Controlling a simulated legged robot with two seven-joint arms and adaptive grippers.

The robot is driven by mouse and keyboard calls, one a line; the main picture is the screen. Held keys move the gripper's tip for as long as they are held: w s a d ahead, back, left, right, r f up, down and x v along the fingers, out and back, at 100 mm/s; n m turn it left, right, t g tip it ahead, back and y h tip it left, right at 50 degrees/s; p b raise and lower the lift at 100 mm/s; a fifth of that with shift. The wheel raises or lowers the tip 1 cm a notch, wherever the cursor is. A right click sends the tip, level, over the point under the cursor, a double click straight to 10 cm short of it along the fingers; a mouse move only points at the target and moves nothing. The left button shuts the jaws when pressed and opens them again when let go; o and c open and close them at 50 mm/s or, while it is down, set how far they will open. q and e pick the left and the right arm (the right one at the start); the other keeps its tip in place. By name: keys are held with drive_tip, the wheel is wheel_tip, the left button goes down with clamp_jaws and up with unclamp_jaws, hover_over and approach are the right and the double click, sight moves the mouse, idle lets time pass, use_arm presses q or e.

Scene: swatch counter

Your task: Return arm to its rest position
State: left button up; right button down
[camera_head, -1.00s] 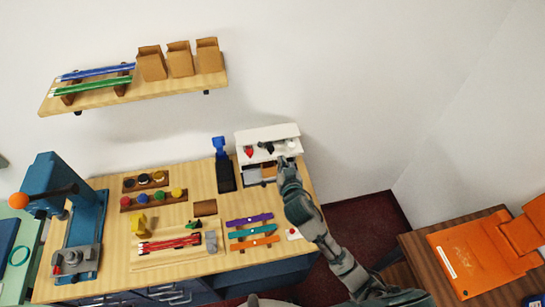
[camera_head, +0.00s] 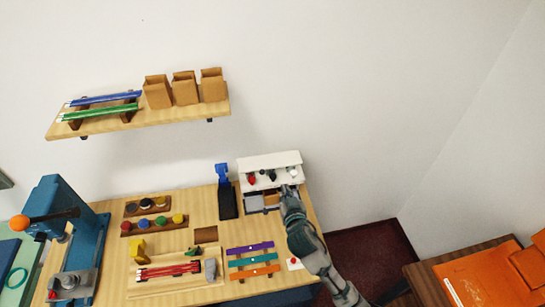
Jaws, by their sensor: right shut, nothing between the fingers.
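My right arm comes in from the bottom, right of centre, and reaches up over the counter's right end. Its gripper (camera_head: 290,191) is shut and empty, just in front of the white box (camera_head: 270,162) at the back right. The gripper is small and dark here, and it overlaps the box's front in the picture; I cannot tell whether it touches. The forearm covers part of the counter's right edge. My left gripper is not in view.
The wooden counter (camera_head: 205,218) holds a blue press (camera_head: 89,248), jar racks, a black-and-blue stand (camera_head: 227,200), a tray of red rods (camera_head: 168,270) and coloured strips (camera_head: 251,259). A wall shelf (camera_head: 190,112) hangs above. An orange case (camera_head: 480,280) lies at right.

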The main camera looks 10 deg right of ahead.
drive_tip(key=s+d+f+n+g, duration=0.15)
drive_tip(key=s+f+g, duration=0.25)
drive_tip(key=s+f, duration=0.45)
drive_tip(key=s+d+f+g, duration=0.3)
drive_tip(key=s+f+g, duration=0.15)
drive_tip(key=s, duration=0.75)
drive_tip(key=s+d+f+n+g, duration=0.1)
drive_tip(key=s+d+f+g, duration=0.15)
drive_tip(key=s+f, duration=0.7)
wheel_tip(320, 180, down, 23)
drive_tip(key=s+a+g+b, duration=0.2)
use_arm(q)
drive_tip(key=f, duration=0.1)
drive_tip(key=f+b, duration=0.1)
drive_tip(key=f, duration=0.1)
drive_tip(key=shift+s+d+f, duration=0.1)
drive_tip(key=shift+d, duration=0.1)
use_arm(e)
drive_tip(key=s+d+f+g, duration=0.1)
drive_tip(key=s+d+f, duration=0.2)
drive_tip(key=s+f, duration=1.5)
wheel_tip(320, 180, down, 2)
drive_tip(key=shift+s+d+f+y, duration=0.15)
drive_tip(key=shift+f+y, duration=0.05)
drive_tip(key=shift+y, duration=0.1)
